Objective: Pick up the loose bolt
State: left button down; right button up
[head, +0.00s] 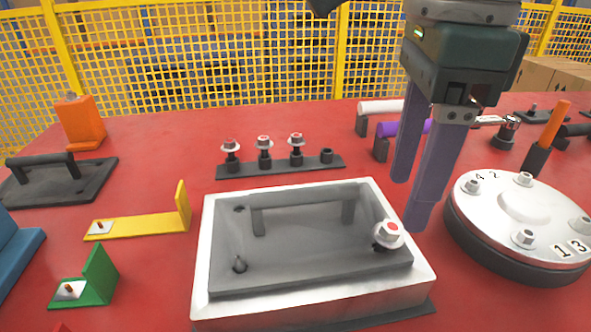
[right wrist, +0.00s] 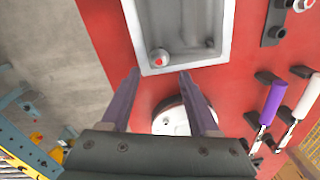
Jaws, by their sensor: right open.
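A bolt with a pale, red-marked head and washer (head: 388,234) sits at the right front corner of the grey cover plate (head: 300,270). It also shows in the right wrist view (right wrist: 159,57), just beyond the fingertips. I cannot tell how far it is seated. The plate has a handle (head: 300,200) and lies in a white-rimmed housing (head: 205,255). My left gripper is not in view.
A dark rack (head: 225,171) behind the housing holds three similar red-marked bolts. A round numbered flange (head: 500,215) stands close on the right. Purple- and white-handled tools (head: 380,107) lie behind the gripper. Yellow (head: 150,226) and green (head: 100,275) brackets lie left.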

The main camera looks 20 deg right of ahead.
aim_at(394, 227)
notch_tip(394, 227, down, 5)
jog(key=shift+w+a+f, duration=0.1)
jog(key=shift+f, duration=0.05)
jog(key=shift+c, duration=0.3)
grip_shut()
dwell(0.3)
